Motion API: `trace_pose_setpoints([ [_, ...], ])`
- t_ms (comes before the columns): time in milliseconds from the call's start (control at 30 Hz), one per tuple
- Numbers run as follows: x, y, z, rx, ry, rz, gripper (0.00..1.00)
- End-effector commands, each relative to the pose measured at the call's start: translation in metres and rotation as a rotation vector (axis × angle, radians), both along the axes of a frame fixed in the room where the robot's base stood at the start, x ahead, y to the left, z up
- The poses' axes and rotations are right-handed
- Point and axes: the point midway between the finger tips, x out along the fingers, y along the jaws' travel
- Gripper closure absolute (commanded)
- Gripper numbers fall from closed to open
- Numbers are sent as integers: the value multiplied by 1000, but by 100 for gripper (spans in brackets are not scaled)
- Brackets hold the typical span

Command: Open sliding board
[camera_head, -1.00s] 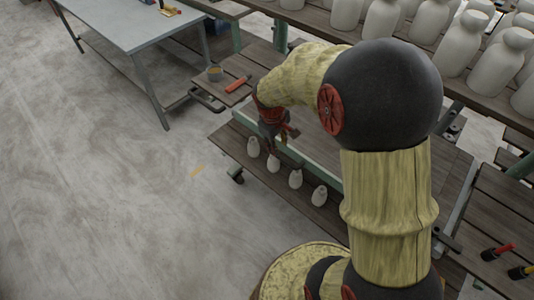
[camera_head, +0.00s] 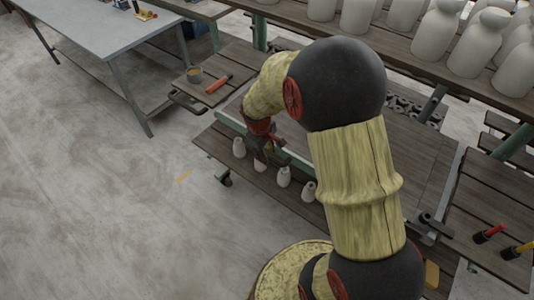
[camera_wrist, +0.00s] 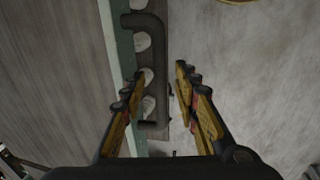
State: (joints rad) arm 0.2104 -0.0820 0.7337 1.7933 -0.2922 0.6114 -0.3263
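In the wrist view a dark C-shaped handle (camera_wrist: 151,75) stands along a teal edge strip (camera_wrist: 121,60) of the bench. My gripper (camera_wrist: 155,88) is open, with one finger on each side of the lower part of the handle. I see gaps between the fingers and the handle. In the head view my gripper (camera_head: 262,143) is low at the front teal rail (camera_head: 298,160) of the middle bench section, and it hides the handle there.
Several small white vases (camera_head: 284,177) stand in a row under the rail. Large white bottles (camera_head: 437,30) fill the shelf above.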

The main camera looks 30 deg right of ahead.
Motion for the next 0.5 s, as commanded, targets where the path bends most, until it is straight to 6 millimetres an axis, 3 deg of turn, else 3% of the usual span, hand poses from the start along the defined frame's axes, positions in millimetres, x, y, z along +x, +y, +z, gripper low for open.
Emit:
trace_pose_setpoints([
  [500, 0, 0, 0, 0, 0, 0, 100],
])
